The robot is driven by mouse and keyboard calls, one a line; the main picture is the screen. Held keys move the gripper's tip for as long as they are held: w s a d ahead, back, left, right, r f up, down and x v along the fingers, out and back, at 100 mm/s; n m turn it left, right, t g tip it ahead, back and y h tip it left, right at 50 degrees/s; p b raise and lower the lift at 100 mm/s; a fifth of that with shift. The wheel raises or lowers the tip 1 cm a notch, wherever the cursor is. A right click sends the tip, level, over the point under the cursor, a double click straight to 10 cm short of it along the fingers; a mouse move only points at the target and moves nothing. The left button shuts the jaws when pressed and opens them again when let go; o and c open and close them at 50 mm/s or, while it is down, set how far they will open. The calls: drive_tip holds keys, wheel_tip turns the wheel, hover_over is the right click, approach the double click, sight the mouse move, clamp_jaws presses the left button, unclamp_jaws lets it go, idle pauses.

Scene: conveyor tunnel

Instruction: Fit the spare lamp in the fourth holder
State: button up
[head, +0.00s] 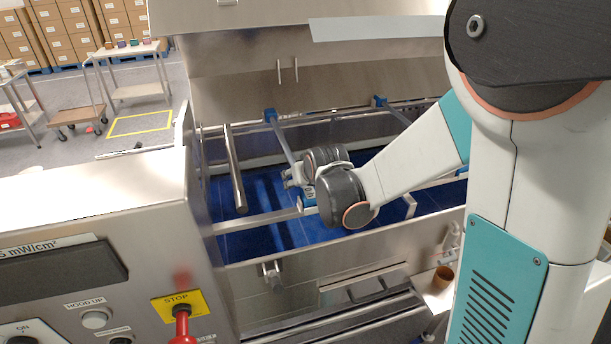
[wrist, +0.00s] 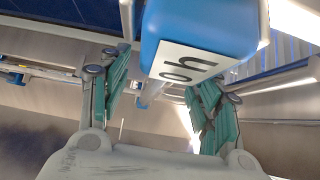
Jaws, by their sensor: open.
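My gripper (head: 294,178) reaches into the open tunnel in the head view, beside a pale crossbar (head: 284,145). Its jaws are apart and empty in the wrist view (wrist: 158,92), with teal pads on both fingers. A blue holder block (wrist: 200,28) with a tilted white label is close in front of the jaws, partly hiding the view between them. In the head view, blue holder ends (head: 270,115) and (head: 380,101) sit on the far rail; another (head: 308,199) is by my gripper on the near rail. I cannot identify the spare lamp.
The steel hood (head: 370,65) is raised above the tunnel. A red stop button (head: 182,322) stands on the left panel. A brown cup (head: 442,278) is at the right on a ledge.

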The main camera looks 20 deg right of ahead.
drive_tip(key=v, duration=1.1)
drive_tip(key=shift+s+r, duration=0.2)
drive_tip(key=shift+s, duration=0.15)
idle(0.4)
